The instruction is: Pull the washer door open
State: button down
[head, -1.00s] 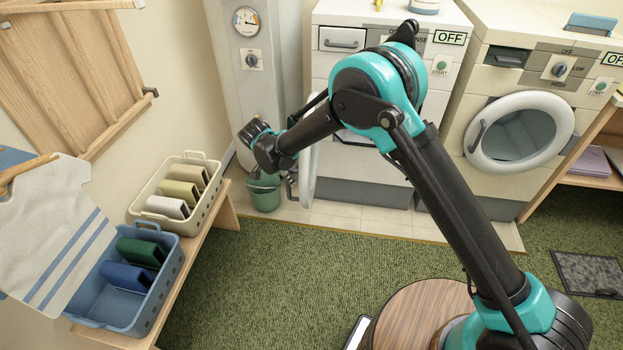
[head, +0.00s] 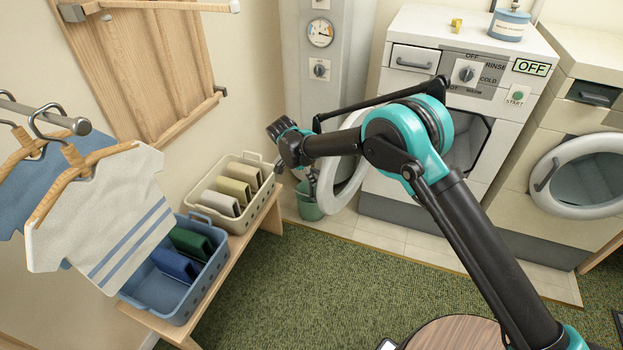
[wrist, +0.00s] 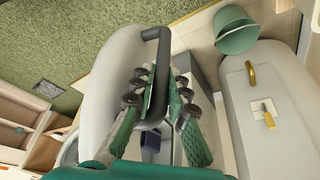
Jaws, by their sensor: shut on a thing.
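The washer (head: 425,85) is the white machine in the middle of the head view, with a RINSE/COLD dial and an OFF display. Its round door (head: 353,183) stands swung out to the left, away from the dark drum opening (head: 470,140). The door's pale rim (wrist: 116,75) fills the middle left of the wrist view. My gripper (wrist: 158,92) is shut on the black door handle (wrist: 151,34), whose bar passes between the green fingers. In the head view my arm hides part of the door and opening.
A green bucket (head: 308,205) stands on the tiles close to the door. A grey boiler (head: 318,90) is behind it. A bench with a cream basket (head: 262,208) and blue basket (head: 190,300) is at left. A second machine (head: 570,110) stands right.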

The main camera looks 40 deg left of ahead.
jog(key=c, duration=1.5)
grip_release()
jog(key=shift+w, duration=0.15)
jog(key=v, duration=1.2)
